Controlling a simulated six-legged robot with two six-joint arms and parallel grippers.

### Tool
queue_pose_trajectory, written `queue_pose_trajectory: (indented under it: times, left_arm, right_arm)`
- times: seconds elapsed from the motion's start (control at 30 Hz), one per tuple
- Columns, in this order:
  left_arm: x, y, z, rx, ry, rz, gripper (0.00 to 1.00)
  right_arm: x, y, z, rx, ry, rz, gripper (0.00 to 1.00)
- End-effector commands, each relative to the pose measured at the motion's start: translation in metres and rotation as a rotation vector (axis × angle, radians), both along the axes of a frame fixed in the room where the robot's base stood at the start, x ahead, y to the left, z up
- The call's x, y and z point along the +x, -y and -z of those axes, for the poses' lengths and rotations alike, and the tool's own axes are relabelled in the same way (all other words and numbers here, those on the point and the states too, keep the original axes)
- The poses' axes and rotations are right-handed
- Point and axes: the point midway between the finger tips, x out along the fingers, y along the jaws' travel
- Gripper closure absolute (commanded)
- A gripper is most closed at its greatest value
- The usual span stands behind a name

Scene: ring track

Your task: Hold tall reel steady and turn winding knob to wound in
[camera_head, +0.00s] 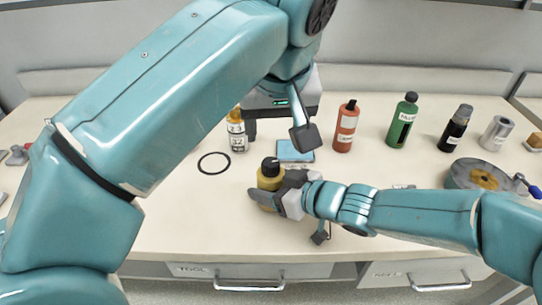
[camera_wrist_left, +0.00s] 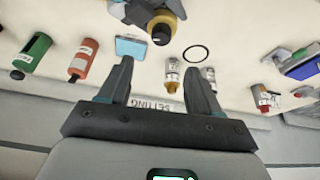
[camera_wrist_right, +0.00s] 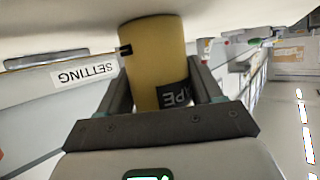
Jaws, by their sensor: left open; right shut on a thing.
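The tall reel (camera_head: 266,181) is a yellow cylinder standing on the bench, with a black winding knob (camera_head: 270,164) on top. My right gripper (camera_head: 272,193) is shut on the reel's side. In the right wrist view the reel (camera_wrist_right: 154,60) sits between both fingers, with part of a dark label showing. My left gripper (camera_head: 303,136) is above the bench, behind and right of the reel, open and empty. In the left wrist view the knob (camera_wrist_left: 161,34) is beyond the fingertips, apart from them. The knob's marking is too small to read.
A black ring (camera_head: 214,163) lies left of the reel, and a blue box (camera_head: 295,151) lies behind it. A red bottle (camera_head: 346,127), a green bottle (camera_head: 402,121) and a black bottle (camera_head: 455,129) stand right. A labelled bottle (camera_head: 236,130) stands behind. The front-left bench is clear.

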Motion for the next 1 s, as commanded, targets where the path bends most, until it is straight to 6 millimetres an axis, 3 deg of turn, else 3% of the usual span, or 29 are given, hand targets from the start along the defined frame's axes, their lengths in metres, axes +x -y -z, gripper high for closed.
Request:
queue_pose_trajectory:
  times: [0.17, 0.6, 0.8, 1.0]
  left_arm:
    - [0.007, -0.003, 0.015, 0.004, 0.013, -0.022, 0.37]
    - [0.040, -0.006, 0.095, 0.004, 0.010, -0.020, 0.37]
    - [0.045, -0.006, 0.108, 0.001, 0.011, -0.018, 0.37]
    - [0.046, -0.006, 0.109, 0.001, 0.012, -0.018, 0.37]
  right_arm:
    - [0.000, 0.000, 0.000, 0.001, 0.001, 0.000, 0.71]
    - [0.000, 0.000, -0.001, 0.001, 0.001, 0.000, 0.71]
    - [0.000, 0.000, -0.001, 0.001, 0.001, 0.000, 0.71]
    - [0.000, 0.000, -0.001, 0.001, 0.001, 0.000, 0.71]
